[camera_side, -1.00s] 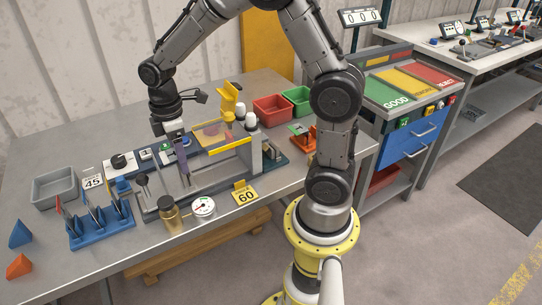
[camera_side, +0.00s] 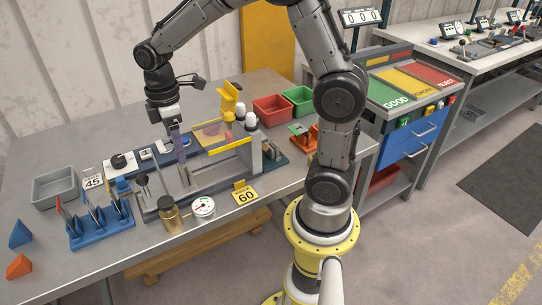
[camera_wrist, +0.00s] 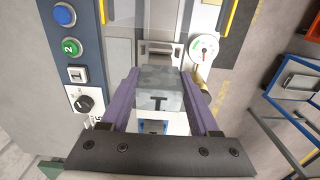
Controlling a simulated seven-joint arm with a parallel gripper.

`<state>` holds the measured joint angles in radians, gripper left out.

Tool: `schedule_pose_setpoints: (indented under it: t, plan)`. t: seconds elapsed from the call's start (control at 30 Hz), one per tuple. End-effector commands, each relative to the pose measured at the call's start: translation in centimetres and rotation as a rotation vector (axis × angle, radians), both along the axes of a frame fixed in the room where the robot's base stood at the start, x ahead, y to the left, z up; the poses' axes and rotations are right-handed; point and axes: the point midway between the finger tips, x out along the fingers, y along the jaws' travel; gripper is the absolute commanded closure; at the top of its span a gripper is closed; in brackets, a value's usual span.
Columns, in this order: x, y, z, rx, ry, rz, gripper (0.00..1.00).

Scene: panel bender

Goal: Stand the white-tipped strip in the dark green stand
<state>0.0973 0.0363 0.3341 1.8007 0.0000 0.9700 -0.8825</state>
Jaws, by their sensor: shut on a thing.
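My gripper (camera_side: 181,150) is above the bender's left part in the side view, fingers pointing down. In the wrist view its two purple fingers (camera_wrist: 163,105) are shut on a grey piece with a dark T-shaped mark (camera_wrist: 160,78). I take this piece to be the strip, but its white tip cannot be told for sure. In the side view the piece is too small to make out.
The bender (camera_side: 215,175) with a yellow bar fills the middle of the bench. A blue rack (camera_side: 104,232) holds upright strips at front left. A brass weight (camera_side: 170,217), a dial gauge (camera_side: 203,206) and a yellow 60 sign (camera_side: 244,193) line the front. A grey tray (camera_side: 54,187) is left.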

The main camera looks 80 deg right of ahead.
Motion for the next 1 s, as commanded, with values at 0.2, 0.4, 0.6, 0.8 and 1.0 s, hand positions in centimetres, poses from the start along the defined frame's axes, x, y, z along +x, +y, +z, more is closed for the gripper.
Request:
schedule_pose_setpoints:
  t: [0.2, 0.4, 0.6, 0.8, 1.0]
  plan:
    - [0.0, 0.0, 0.0, 0.0, 0.0, 0.0, 0.62]
    - [0.1, 0.0, 1.8, -0.001, -0.005, 0.0, 0.62]
    - [0.1, 0.0, 6.8, 0.0, -0.007, 0.0, 0.62]
    - [0.1, 0.0, 11.4, -0.001, -0.006, 0.0, 0.62]
    - [-1.9, -4.0, 11.2, 0.005, -0.001, -0.008, 0.62]
